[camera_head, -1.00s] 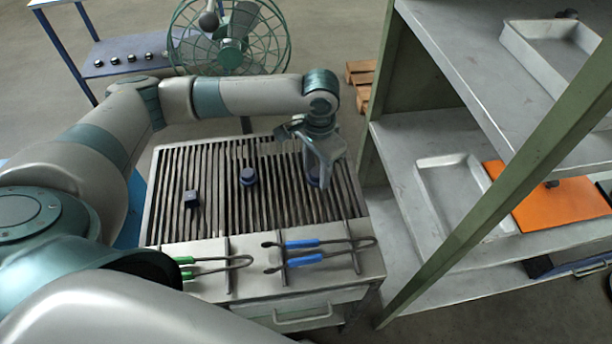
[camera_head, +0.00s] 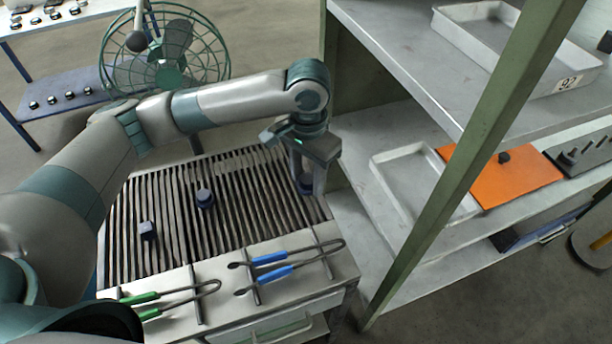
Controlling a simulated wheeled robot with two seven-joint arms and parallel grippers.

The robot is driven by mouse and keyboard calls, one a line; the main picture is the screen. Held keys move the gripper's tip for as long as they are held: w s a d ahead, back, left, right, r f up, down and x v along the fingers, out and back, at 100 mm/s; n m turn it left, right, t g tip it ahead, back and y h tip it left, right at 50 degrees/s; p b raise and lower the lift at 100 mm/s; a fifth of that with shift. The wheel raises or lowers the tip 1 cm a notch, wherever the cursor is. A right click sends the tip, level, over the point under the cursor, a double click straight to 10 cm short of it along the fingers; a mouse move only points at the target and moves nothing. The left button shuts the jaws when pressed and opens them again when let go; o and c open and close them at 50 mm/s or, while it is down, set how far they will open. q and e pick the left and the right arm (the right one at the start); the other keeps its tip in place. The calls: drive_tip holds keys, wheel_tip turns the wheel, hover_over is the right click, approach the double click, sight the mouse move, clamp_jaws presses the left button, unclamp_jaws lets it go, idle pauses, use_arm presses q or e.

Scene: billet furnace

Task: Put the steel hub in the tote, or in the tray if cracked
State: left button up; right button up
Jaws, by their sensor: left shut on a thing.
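My left gripper (camera_head: 307,188) points down over the right end of the slatted grate table (camera_head: 250,215). It is shut on a dark bluish round piece, which I take for the steel hub (camera_head: 304,187). The fingers hide much of the hub, and I cannot see whether it is cracked or still touches the slats. A shallow grey tray (camera_head: 381,160) lies on the lower shelf to the right. Another tray (camera_head: 565,84), with a number label, stands on the upper shelf. I cannot tell which container is the tote. My right gripper is not in view.
A similar round piece (camera_head: 205,199) and a small dark block (camera_head: 147,231) sit on the grate. Blue-handled tongs (camera_head: 272,258) and green-handled tongs (camera_head: 140,298) lie at its front. A green shelf post (camera_head: 452,190) crosses before the shelves. An orange mat (camera_head: 530,180) holds a dark knob.

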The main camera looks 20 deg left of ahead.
use_arm(q)
drive_tip(key=a+f+n, duration=0.1)
drive_tip(key=a+f, duration=0.1)
drive_tip(key=a+f+n+b, duration=0.1)
drive_tip(key=a+f+n, duration=0.1)
drive_tip(key=f, duration=0.1)
drive_tip(key=s+a+f+n+b, duration=0.1)
drive_tip(key=a+f+n, duration=0.1)
drive_tip(key=f, duration=0.1)
drive_tip(key=shift+s+a+f, duration=0.1)
drive_tip(key=shift+a+f, duration=0.05)
drive_tip(key=shift+f, duration=0.1)
